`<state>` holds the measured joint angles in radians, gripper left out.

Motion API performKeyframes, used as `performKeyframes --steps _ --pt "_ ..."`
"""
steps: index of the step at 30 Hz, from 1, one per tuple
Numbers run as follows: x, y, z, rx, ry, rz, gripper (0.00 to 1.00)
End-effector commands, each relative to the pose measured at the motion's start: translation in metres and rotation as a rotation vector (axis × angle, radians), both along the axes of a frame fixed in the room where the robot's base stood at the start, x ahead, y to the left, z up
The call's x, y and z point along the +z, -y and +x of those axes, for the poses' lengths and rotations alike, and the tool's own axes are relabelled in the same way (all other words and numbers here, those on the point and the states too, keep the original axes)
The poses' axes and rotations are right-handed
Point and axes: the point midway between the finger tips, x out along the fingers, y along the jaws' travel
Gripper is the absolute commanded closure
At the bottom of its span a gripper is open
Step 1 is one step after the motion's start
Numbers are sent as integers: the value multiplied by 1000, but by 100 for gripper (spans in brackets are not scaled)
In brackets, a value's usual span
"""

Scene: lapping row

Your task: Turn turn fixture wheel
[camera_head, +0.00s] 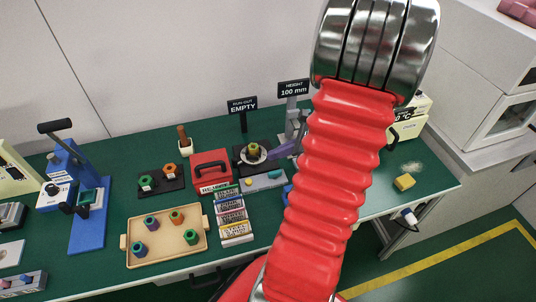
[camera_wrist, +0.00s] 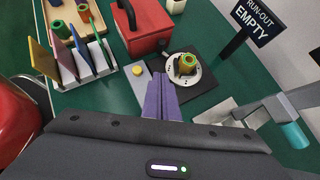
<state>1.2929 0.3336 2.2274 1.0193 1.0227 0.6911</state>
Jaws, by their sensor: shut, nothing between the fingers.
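In the wrist view the wheel (camera_wrist: 197,78) and the part (camera_wrist: 186,63) lie just beyond and right of my fingertips. My gripper (camera_head: 277,154) has purple fingers and is shut and empty beside the fixture's right side. In the wrist view the closed fingers (camera_wrist: 161,80) point towards the fixture's near edge. I cannot tell whether the fingertips touch it.
A sign (camera_head: 242,105) reading "RUN-OUT EMPTY" stands behind the fixture. A red box (camera_head: 211,171) is left of it; a grey panel with a yellow button (camera_wrist: 138,70) lies in front. A height gauge stands at the right, partly behind my arm. A wooden tray (camera_head: 165,256) holds several coloured rings.

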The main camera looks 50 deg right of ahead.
Motion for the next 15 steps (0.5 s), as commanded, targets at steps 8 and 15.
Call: performKeyframes --steps 8,15 --pt "-29 -13 27 4 -3 3 100" --pt "-54 -24 52 4 -3 3 100"
